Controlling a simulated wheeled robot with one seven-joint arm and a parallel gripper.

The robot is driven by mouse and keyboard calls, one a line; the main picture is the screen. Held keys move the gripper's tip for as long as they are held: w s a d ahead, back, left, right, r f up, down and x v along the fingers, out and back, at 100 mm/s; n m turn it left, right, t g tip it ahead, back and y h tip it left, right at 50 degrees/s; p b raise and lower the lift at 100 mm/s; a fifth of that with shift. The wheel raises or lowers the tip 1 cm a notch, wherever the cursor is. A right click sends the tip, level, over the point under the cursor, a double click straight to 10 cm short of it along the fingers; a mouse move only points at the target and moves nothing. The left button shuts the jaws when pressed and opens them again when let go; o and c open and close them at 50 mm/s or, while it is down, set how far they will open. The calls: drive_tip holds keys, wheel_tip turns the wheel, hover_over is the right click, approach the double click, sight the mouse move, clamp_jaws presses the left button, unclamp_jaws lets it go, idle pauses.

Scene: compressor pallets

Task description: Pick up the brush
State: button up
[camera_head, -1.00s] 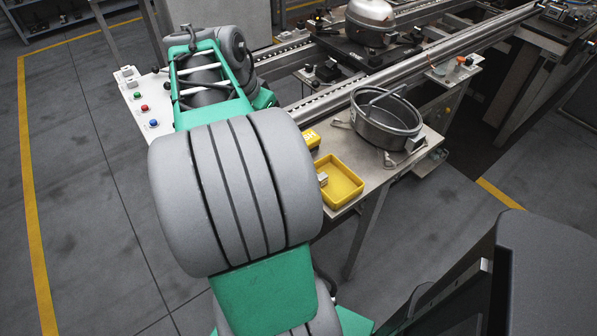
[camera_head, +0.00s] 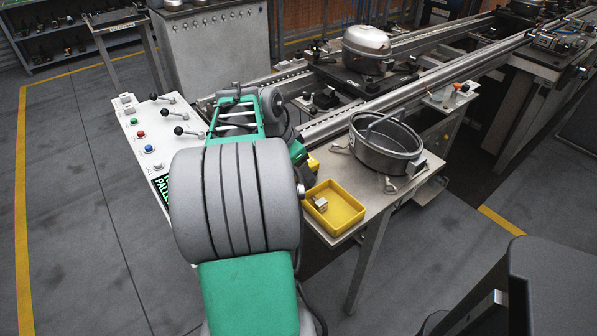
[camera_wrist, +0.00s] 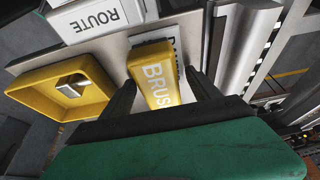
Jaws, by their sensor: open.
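The brush (camera_wrist: 155,72) shows in the wrist view as a yellow block with white lettering that reads "BRUS", the rest cut off by my gripper. It lies on the light bench top, beside the yellow tray. My gripper (camera_wrist: 159,78) is open, with one dark finger on each side of the brush. The fingers reach over its near part; I cannot tell whether they touch it.
The yellow tray (camera_head: 355,229) holds a small metal block (camera_head: 320,204). A metal pot (camera_head: 380,158) stands behind it on the bench. Control levers (camera_head: 180,131) stand at left. A conveyor rail (camera_head: 340,118) runs behind.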

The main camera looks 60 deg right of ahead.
drive_tip(key=shift+f, duration=0.1)
drive_tip(key=c, duration=1.5)
drive_tip(key=shift+c, duration=0.2)
drive_tip(key=shift+r, duration=0.45)
wheel_tip(320, 180, up, 3)
drive_tip(key=shift+w+r+p, duration=0.1)
drive_tip(key=shift+p, duration=0.35)
drive_tip(key=w+d+r+p, duration=0.1)
drive_tip(key=w+r+p, duration=0.1)
drive_tip(key=w+r, duration=0.2)
drive_tip(key=w+d+r+p, duration=0.2)
drive_tip(key=w+r, duration=0.3)
drive_tip(key=w, duration=0.4)
drive_tip(key=shift+w+p, duration=0.25)
drive_tip(key=shift+p, duration=0.45)
drive_tip(key=shift+r, duration=0.1)
